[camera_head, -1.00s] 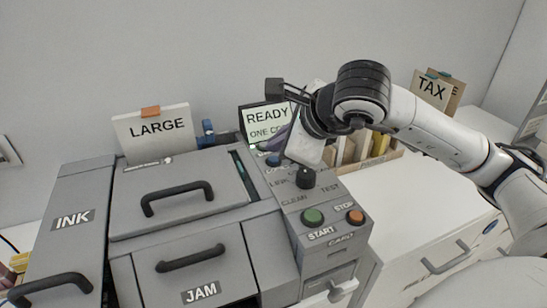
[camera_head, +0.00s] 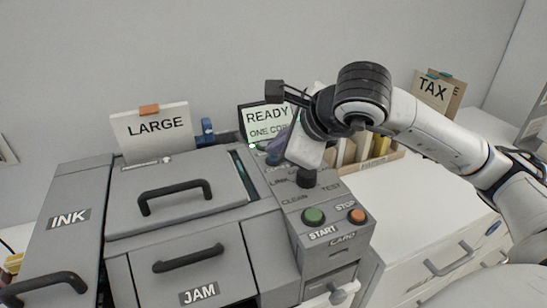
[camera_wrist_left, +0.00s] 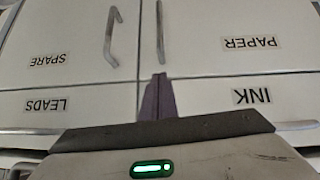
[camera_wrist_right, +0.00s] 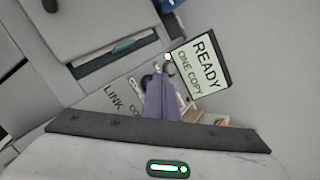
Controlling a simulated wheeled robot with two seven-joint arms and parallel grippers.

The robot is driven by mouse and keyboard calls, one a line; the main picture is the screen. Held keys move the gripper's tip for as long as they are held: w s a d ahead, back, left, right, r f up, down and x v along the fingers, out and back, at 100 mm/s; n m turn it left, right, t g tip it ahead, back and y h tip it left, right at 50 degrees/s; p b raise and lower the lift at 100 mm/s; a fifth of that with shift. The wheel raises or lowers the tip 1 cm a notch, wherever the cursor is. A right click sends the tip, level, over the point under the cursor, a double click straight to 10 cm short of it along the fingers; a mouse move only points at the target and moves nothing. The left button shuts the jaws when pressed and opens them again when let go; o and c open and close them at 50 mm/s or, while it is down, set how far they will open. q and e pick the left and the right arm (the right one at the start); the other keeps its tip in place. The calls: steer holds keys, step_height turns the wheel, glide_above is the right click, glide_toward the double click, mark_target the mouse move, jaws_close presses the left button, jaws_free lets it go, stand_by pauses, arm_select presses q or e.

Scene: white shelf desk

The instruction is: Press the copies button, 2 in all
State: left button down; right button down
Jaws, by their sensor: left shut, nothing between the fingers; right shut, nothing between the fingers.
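The grey copier (camera_head: 195,225) has a sloped control panel (camera_head: 285,190) on its right side. The display (camera_head: 265,122) above it reads READY and ONE COPY; it also shows in the right wrist view (camera_wrist_right: 204,67). My right gripper (camera_head: 273,155) is shut and empty, pointing down at the upper panel. In the right wrist view its purple fingertips (camera_wrist_right: 160,82) are close to a small round button (camera_wrist_right: 169,70) below the display; I cannot tell whether they touch it. My left gripper (camera_wrist_left: 158,82) is shut and empty, facing white cabinet doors.
A green START button (camera_head: 313,215), an orange STOP button (camera_head: 356,215) and a black knob (camera_head: 306,178) are lower on the panel. A file box (camera_head: 372,160) stands behind my right arm. The white desktop (camera_head: 420,190) to the right is mostly clear.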

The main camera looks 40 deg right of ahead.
steer(key=shift+f+b, duration=0.35)
steer(key=shift+b, duration=0.05)
stand_by(0.4)
steer(key=shift+r, duration=0.1)
steer(key=shift+r+p, duration=0.5)
steer(key=shift+r, duration=0.25)
step_height(320, 180, up, 5)
steer(key=p, duration=0.3)
stand_by(0.3)
stand_by(0.9)
stand_by(1.1)
